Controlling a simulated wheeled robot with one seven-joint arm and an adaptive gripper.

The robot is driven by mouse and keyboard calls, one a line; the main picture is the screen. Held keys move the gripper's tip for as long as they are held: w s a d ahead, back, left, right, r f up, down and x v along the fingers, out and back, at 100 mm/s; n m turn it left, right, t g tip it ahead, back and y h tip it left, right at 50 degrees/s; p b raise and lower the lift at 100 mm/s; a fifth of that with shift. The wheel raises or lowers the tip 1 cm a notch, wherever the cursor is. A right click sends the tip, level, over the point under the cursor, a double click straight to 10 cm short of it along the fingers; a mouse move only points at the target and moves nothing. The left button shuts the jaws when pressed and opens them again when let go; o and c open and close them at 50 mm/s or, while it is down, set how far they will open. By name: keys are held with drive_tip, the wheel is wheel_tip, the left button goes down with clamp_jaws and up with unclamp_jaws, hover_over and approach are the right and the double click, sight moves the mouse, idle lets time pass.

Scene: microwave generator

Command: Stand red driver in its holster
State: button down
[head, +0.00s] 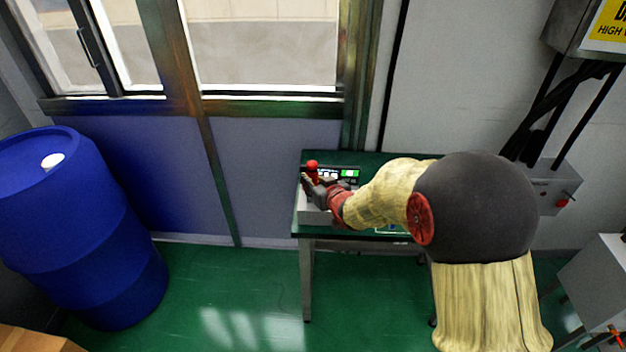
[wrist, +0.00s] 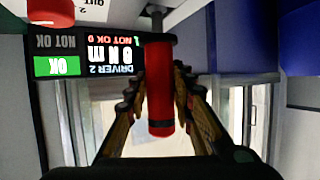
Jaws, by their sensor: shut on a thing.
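My gripper (wrist: 158,95) is shut on the red driver (wrist: 160,82), with one finger on each side of its red handle. The driver's dark shaft runs toward the top of the wrist view, in front of a display's edge. In the head view my gripper (head: 319,190) is over the left part of the green table, with a red handle (head: 312,165) showing at it. A second red thing (wrist: 50,10) is cut off at the top left of the wrist view. I cannot make out the holster clearly in either view.
A dark display (wrist: 88,55) reads "DRIVER 2", with a green OK field; it also shows in the head view (head: 349,173). A light grey box (head: 313,217) is at the green table's (head: 370,158) left front. A blue barrel (head: 75,225) stands far left.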

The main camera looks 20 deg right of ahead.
drive_tip(key=shift+f+b, duration=0.65)
drive_tip(key=shift+f, duration=0.25)
drive_tip(key=shift+f, duration=0.1)
drive_tip(key=shift+f+b, duration=0.35)
drive_tip(key=shift+f, duration=0.2)
idle(0.7)
drive_tip(key=c, duration=1.5)
unclamp_jaws()
drive_tip(key=shift+o, duration=0.4)
drive_tip(key=shift+f, duration=0.15)
drive_tip(key=shift+s, duration=0.1)
